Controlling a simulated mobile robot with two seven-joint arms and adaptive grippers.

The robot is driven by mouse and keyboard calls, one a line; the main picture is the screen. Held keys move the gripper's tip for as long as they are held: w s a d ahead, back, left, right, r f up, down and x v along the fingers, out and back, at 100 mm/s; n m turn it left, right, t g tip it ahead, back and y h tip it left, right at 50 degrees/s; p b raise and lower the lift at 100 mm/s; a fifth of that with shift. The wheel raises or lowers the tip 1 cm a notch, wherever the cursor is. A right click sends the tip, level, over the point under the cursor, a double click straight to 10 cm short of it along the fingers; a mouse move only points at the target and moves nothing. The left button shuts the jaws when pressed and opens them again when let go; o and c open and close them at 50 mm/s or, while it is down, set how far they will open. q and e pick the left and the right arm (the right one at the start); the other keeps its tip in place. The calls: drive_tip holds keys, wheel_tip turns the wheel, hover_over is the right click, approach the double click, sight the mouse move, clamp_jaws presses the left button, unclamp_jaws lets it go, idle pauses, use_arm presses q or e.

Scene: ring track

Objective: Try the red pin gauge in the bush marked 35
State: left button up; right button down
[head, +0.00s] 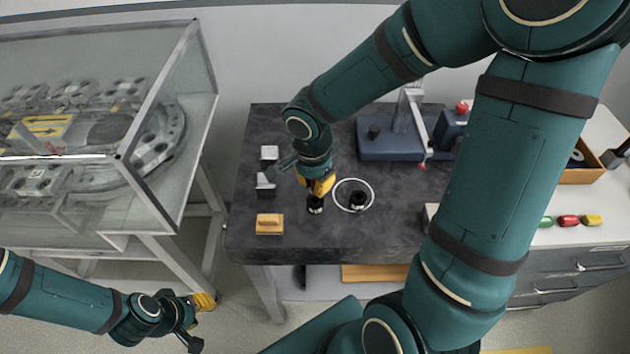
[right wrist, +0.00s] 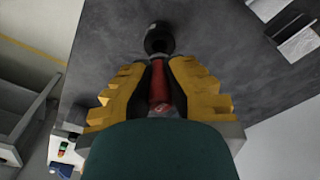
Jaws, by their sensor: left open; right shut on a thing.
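My right gripper (head: 317,186) is over the dark table, directly above a small black bush (head: 315,206). In the right wrist view its yellow fingers (right wrist: 158,88) are shut on a red pin gauge (right wrist: 159,82). The gauge's far end meets or overlaps the black bush (right wrist: 159,38); I cannot tell how far it is inside. A second black bush (head: 357,200) stands inside a white ring on the table. I cannot read a 35 on either bush. My left gripper (head: 202,302) is open and empty, low at the left, away from the table.
A wooden block (head: 269,224) and small grey blocks (head: 269,154) lie left on the table (head: 290,240). A blue-based stand (head: 390,145) is at the back. Green, red and yellow pieces (head: 568,221) lie on the right counter. A clear-walled machine (head: 90,140) stands left.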

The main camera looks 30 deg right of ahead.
drive_tip(key=shift+b, duration=0.4)
drive_tip(key=shift+f+b, duration=1.85)
drive_tip(key=shift+b, duration=0.35)
idle(0.9)
drive_tip(key=shift+r+p, duration=1)
drive_tip(key=shift+r, duration=0.9)
idle(0.9)
drive_tip(key=shift+r+p, duration=1.1)
drive_tip(key=shift+r, duration=0.85)
drive_tip(key=shift+f, duration=0.1)
